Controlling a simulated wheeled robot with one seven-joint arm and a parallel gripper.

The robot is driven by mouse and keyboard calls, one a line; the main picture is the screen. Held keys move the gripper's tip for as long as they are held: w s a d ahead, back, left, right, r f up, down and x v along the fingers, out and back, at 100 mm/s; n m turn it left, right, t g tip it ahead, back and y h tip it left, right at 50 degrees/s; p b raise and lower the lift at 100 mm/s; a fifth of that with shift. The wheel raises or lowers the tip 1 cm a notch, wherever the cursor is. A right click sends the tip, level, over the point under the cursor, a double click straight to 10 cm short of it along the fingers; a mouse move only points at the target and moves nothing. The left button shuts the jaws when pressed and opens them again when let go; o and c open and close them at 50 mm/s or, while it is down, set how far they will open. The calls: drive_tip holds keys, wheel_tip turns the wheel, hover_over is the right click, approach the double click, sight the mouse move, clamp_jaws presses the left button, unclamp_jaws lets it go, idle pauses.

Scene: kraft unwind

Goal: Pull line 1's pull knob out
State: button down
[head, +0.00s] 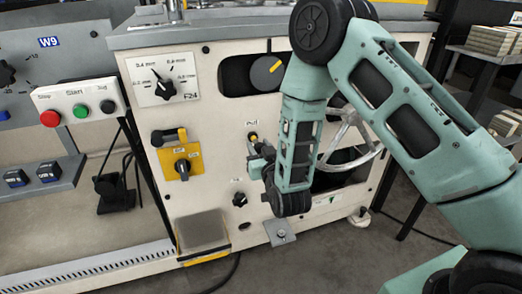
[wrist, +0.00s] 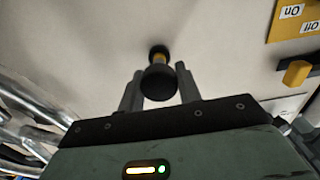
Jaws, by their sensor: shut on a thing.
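The pull knob (wrist: 158,84) is a round black knob on a short yellow-collared stem, standing off the cream machine panel. In the wrist view it lies between the two grey fingers of my gripper (wrist: 160,88), which is shut on it. A band of yellow shows between the knob and the dark ring at the panel. In the head view my gripper (head: 258,148) meets the panel just below the "Pull" label (head: 252,123). The knob's yellow part (head: 253,137) shows there, and the black head is mostly hidden by my gripper.
A yellow plate with a rotary switch (head: 182,164) is left of the knob, and a small black knob (head: 239,199) is below. A silver handwheel (head: 350,140) stands close right, partly behind my arm. A button box (head: 78,112) is farther left.

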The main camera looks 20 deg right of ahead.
drive_tip(key=shift+s+f, duration=0.15)
drive_tip(key=shift+s, duration=0.1)
drive_tip(key=c, duration=1)
unclamp_jaws()
drive_tip(key=shift+s, duration=0.15)
drive_tip(key=shift+s+p, duration=2.85)
drive_tip(key=shift+s, duration=5.8)
